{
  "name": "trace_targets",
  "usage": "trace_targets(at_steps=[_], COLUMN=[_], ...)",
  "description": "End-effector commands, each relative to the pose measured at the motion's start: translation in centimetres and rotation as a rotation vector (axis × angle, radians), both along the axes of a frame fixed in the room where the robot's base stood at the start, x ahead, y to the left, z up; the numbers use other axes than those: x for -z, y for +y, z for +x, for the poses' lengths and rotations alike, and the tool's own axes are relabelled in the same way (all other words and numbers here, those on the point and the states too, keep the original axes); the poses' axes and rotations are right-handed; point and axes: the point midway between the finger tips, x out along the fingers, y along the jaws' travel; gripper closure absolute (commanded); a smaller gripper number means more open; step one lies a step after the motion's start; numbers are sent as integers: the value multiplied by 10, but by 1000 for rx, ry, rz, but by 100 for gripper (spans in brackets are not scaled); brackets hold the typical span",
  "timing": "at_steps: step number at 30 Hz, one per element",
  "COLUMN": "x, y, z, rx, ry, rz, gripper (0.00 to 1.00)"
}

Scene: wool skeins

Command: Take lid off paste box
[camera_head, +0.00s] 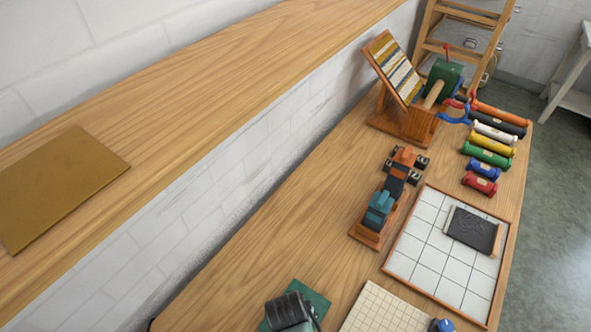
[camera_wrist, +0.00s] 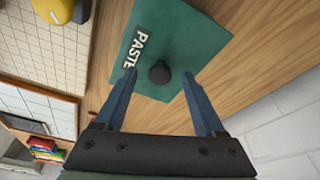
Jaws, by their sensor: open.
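The paste box (camera_wrist: 190,40) shows from above in the wrist view as a teal square top with a white-lettered PASTE label on its left side. A dark round knob (camera_wrist: 159,72) stands in the middle of this lid. My gripper (camera_wrist: 160,76) is open, with one blue finger on each side of the knob and a gap to it on both sides. In the head view the green top (camera_head: 319,303) shows at the bottom edge, partly covered by my dark wrist. The box's sides and the lid's seam are hidden.
A tiled board in a wooden frame (camera_head: 410,272) and a grid mat (camera_head: 372,312) lie right of the box. Several coloured skeins (camera_head: 487,158) line the far right edge. A wooden stand (camera_head: 372,232) holds teal and orange pieces. Bare wood lies left of it.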

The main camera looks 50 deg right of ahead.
Motion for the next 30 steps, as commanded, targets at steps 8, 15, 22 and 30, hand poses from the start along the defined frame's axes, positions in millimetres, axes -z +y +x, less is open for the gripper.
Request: trace_targets(at_steps=[8,15,22,30], x=[2,2,1,1], y=[0,0,0,-1], z=[0,0,0,1], rx=[0,0,0,0], ry=[0,0,0,-1], rz=[0,0,0,0], gripper=[30,73,100,100])
